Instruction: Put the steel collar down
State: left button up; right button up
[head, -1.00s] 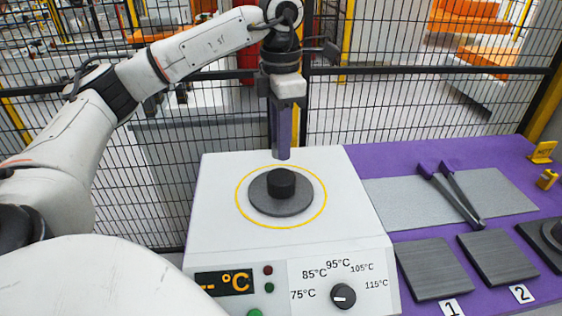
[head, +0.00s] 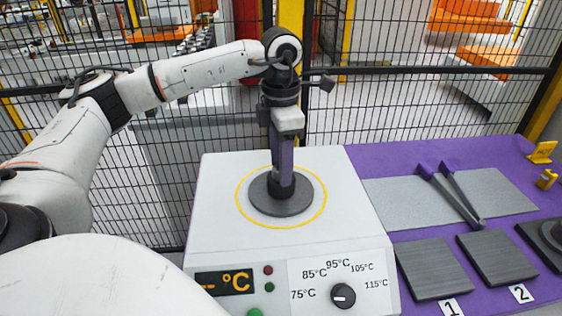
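A short dark cylinder (head: 281,190) stands upright at the centre of a round dark plate (head: 281,207) on top of the white heater (head: 225,180). It may be the steel collar, but I cannot tell for sure. My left gripper (head: 283,170) points straight down over the cylinder. Its purple-grey fingers reach the cylinder's upper part and hide some of it. The fingers line up one behind the other, so their gap does not show, nor whether they touch the cylinder. My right gripper is out of view.
A yellow ring (head: 247,218) marks the heater top around the plate. On the purple table (head: 376,163) at right are a grey mat (head: 395,200) with a purple-tipped tool (head: 455,195), two dark pads (head: 433,268) marked 1 and 2, and yellow pieces (head: 541,152). A mesh fence stands behind.

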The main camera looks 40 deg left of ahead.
pick_arm(q)
notch_tip(320, 180, up, 12)
jog(key=p, duration=0.1)
jog(key=shift+r, duration=0.15)
dwell(0.5)
